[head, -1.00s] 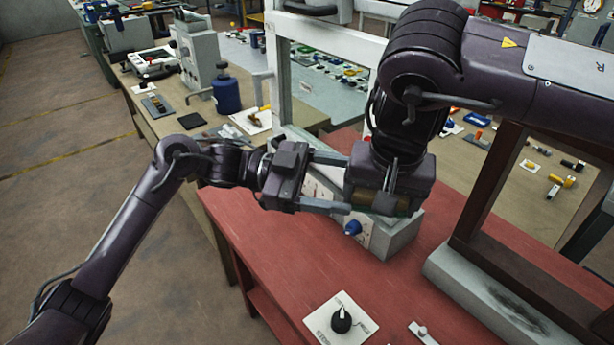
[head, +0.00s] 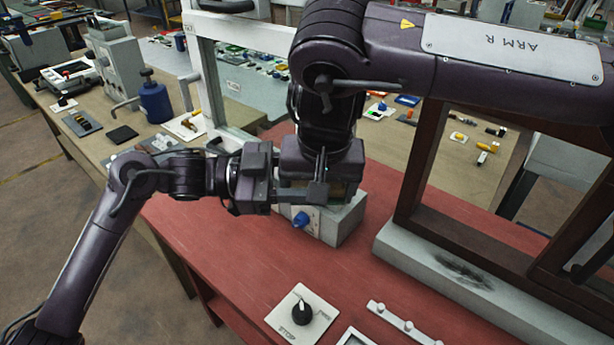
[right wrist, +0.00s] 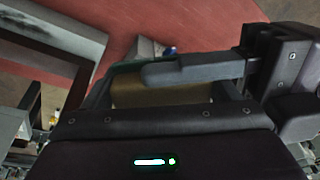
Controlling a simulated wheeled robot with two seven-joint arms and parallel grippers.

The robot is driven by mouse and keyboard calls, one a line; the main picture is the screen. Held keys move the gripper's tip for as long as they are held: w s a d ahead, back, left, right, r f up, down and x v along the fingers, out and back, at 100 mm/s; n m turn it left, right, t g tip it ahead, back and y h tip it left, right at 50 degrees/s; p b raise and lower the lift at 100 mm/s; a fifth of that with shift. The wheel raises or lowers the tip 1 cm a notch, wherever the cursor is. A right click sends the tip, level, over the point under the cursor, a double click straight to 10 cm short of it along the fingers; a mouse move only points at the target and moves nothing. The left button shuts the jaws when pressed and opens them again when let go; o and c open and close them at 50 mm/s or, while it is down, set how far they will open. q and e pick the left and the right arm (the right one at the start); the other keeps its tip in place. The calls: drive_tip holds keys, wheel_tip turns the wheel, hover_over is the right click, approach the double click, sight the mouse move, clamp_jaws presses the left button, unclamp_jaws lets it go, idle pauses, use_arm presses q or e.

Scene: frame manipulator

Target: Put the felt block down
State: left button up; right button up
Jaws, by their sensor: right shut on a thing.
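The felt block (right wrist: 150,95), tan with a dark green side, is between the fingers of my right gripper in the right wrist view. My right gripper (head: 325,185) points down above the red table and is shut on it. In the head view the block is mostly hidden by the grippers. My left gripper (head: 295,190) comes in from the left, right beside the block. One of its grey fingers lies across the block in the right wrist view (right wrist: 190,70). Whether it grips the block is hidden.
A grey box (head: 345,225) with a blue knob stands on the red table (head: 240,245) behind and below the grippers. A dial plate (head: 302,314) lies near the front. A dark frame (head: 430,210) on a grey sill stands right. The red surface between them is clear.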

drive_tip(key=o, duration=1.2)
drive_tip(key=shift+w, duration=0.15)
drive_tip(key=shift+r, duration=0.15)
